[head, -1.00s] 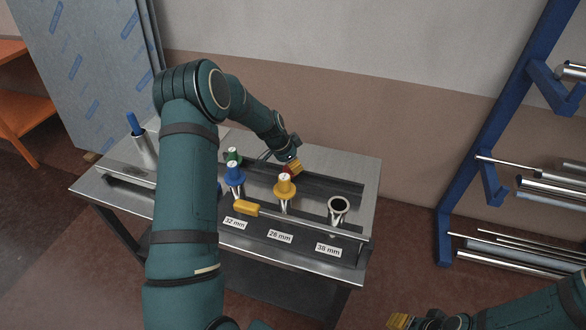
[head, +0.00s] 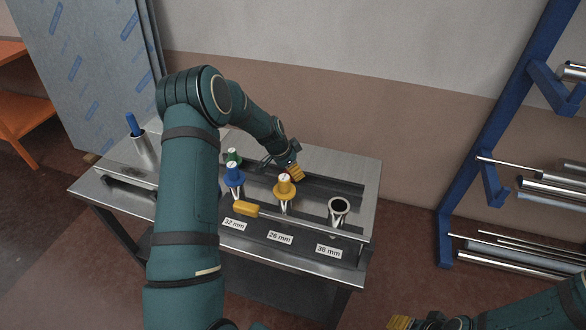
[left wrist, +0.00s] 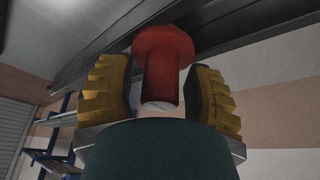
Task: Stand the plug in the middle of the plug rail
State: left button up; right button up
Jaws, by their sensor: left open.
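A red plug (left wrist: 165,65) with a wide flange and a narrower shank shows in the left wrist view. It is between the yellow finger pads of my left gripper (left wrist: 157,72), with a gap visible at least on the right. The gripper is open. In the head view my left gripper (head: 296,173) is over the back of the bench, behind the yellow plug; the red plug is hidden there. A dark rail (head: 335,186) runs along the bench near it, and dark rails (left wrist: 230,35) also show beyond the plug in the wrist view. My right gripper (head: 400,322) is partly visible at the bottom edge.
A green piece (head: 233,156) is behind the blue plug. A yellow block (head: 246,210) lies near the front. A blue rack (head: 478,165) stands right.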

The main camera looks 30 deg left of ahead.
pick_arm(q)
jog(key=shift+r, duration=0.45)
jog(key=p+v, duration=0.2)
jog(key=v, duration=0.9)
jog(key=shift+r, duration=0.2)
jog(key=shift+s+a, duration=0.1)
